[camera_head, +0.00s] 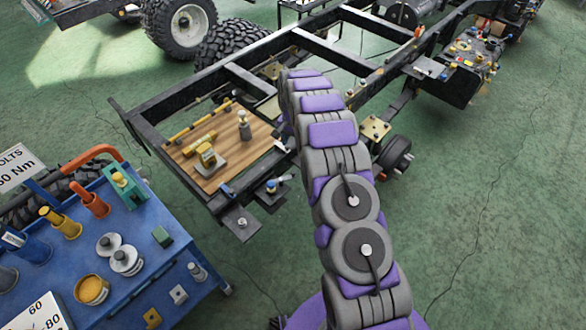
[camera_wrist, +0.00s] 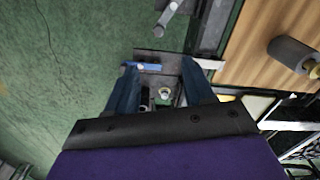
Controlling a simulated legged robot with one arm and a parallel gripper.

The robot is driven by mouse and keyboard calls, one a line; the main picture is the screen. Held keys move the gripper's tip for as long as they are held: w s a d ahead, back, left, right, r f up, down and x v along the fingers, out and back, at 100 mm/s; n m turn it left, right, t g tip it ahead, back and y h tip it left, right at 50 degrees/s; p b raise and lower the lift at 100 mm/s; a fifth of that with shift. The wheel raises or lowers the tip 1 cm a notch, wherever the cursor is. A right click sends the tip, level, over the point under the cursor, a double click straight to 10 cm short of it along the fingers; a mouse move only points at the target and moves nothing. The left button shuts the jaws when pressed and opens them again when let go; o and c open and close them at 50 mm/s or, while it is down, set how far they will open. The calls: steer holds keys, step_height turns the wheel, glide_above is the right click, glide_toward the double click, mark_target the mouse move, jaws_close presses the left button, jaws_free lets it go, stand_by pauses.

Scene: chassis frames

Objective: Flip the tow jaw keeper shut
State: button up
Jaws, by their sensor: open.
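My gripper (camera_wrist: 160,66) is open in the wrist view, its two dark blue fingers apart. Between and just beyond them is a grey metal bracket (camera_wrist: 160,58) at the frame's edge, with a round pale bolt head (camera_wrist: 165,93). A bright blue bar (camera_wrist: 140,67) lies across it by the left fingertip; contact cannot be told. A grey rod-like lever (camera_wrist: 168,16) shows above. I cannot tell which of these parts is the tow jaw keeper. In the head view, a small blue-topped fitting (camera_head: 272,186) sits at the chassis edge. My arm hides the gripper there.
A wooden board (camera_head: 262,140) on the chassis frame (camera_head: 178,97) carries a yellow-topped block (camera_head: 207,158) and a grey cylinder (camera_head: 244,126). A blue tool cart (camera_head: 150,222) stands at lower left. A hub (camera_head: 395,154) is right of my arm. Green floor is clear at right.

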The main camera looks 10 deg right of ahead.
mark_target(293, 171)
step_height(293, 171, down, 17)
steer(key=shift+d+r+b, duration=0.1)
steer(key=shift+b, duration=1)
steer(key=shift+c, duration=0.3)
jaws_close()
